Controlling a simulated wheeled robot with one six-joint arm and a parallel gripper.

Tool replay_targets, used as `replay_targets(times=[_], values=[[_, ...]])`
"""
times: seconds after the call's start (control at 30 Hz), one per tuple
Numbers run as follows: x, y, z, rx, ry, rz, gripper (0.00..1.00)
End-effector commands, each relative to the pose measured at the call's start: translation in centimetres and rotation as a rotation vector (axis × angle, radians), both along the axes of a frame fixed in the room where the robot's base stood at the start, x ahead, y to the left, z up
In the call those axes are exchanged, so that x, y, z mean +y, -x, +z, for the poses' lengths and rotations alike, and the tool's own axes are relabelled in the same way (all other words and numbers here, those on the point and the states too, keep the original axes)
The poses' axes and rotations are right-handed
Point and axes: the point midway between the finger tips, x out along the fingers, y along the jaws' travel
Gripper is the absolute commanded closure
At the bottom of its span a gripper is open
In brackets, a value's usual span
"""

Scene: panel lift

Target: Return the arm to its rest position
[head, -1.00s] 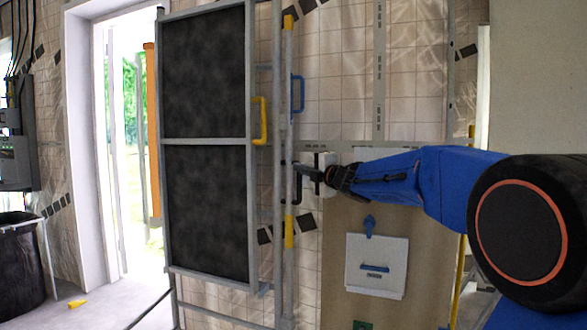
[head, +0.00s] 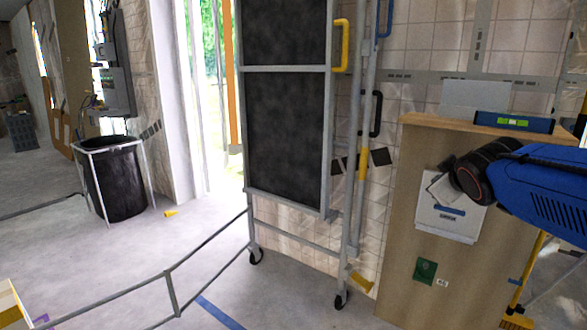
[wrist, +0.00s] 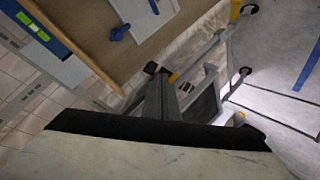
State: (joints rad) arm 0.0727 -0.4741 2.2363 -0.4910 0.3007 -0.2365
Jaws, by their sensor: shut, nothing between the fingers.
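My gripper (wrist: 157,82) shows in the wrist view as dark fingers together, with nothing between them. In the head view my blue arm (head: 545,185) is folded in at the right edge, its black wrist in front of the wooden cabinet; the fingertips cannot be made out there. The panel lift (head: 328,130) stands left of the arm, a grey wheeled frame with dark panels. It carries a yellow handle (head: 343,45), a blue handle (head: 385,18) and a black handle (head: 376,113). My gripper is apart from all of these.
The wooden cabinet (head: 405,240) has a blue spirit level (head: 513,122) on top and white sheets (head: 440,222) on its side. A black bin (head: 118,185) stands left of the bright doorway. A low grey rail (head: 172,290) crosses the front floor. Floor between is mostly clear.

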Motion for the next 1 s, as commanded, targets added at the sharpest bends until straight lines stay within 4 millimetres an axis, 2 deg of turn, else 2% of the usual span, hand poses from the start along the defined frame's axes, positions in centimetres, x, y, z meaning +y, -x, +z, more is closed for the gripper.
replay_targets(times=[0.03, 0.3, 0.4, 0.5, 0.6, 0.7, 1.0], values=[[0.2, 2.4, -1.9, 0.043, -0.058, -0.035, 1.0], [2.8, 14.9, -12.6, 0.318, -0.37, -0.22, 1.0], [4.3, 19.1, -15.9, 0.417, -0.465, -0.273, 1.0], [5.5, 22.6, -18.3, 0.499, -0.538, -0.313, 1.0], [6.4, 25.0, -19.9, 0.557, -0.584, -0.338, 1.0], [7.0, 26.2, -20.7, 0.588, -0.609, -0.351, 1.0], [7.1, 26.6, -20.9, 0.597, -0.616, -0.355, 1.0]])
